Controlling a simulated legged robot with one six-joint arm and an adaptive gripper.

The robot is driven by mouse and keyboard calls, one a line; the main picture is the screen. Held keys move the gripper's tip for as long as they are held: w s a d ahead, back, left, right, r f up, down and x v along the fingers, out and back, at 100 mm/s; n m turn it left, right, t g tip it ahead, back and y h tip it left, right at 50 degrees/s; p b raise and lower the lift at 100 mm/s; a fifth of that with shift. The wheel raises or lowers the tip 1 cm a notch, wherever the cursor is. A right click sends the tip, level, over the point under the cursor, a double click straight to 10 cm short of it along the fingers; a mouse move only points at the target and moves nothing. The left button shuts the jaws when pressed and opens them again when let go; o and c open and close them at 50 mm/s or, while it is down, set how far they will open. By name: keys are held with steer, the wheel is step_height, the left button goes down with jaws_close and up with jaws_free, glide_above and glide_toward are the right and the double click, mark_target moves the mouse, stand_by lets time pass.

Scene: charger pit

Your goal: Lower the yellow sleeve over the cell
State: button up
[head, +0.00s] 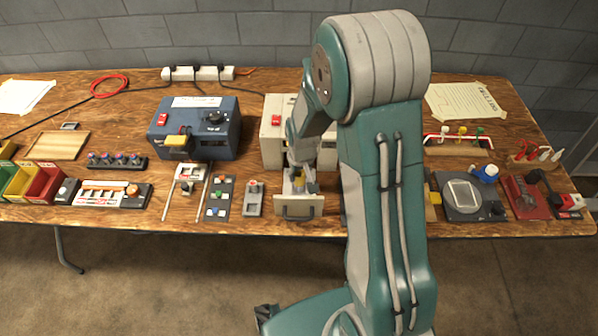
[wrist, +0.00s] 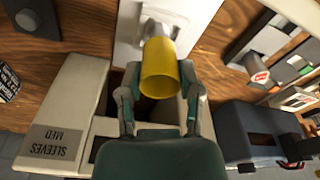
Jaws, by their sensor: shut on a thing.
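The yellow sleeve (wrist: 159,72) is a short open tube between the fingers of my gripper (wrist: 159,88) in the wrist view. My gripper is shut on it. The sleeve's far end is over a pale plate (wrist: 128,50) with a small pale grey part (wrist: 150,29) beside that end. I cannot tell whether this part is the cell, or whether the sleeve is around it.
The cream box (head: 274,140) stands behind the drawer; its label reading SLEEVES MED (wrist: 52,142) shows in the wrist view. A blue machine (head: 225,130) and a small grey block (head: 253,198) stand to the left. My arm hides the table to the right.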

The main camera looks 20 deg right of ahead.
mark_target(299, 181)
steer(key=shift+f, duration=1.7)
stand_by(0.8)
steer(key=o, duration=0.8)
steer(key=shift+c, duration=0.2)
steer(key=shift+r, duration=3.5)
steer(key=s+r+m+t, duration=0.1)
steer(key=s+r+t, duration=0.3)
steer(key=s+r, duration=1.7)
step_height(299, 181, up, 4)
steer(key=shift+f, duration=0.15)
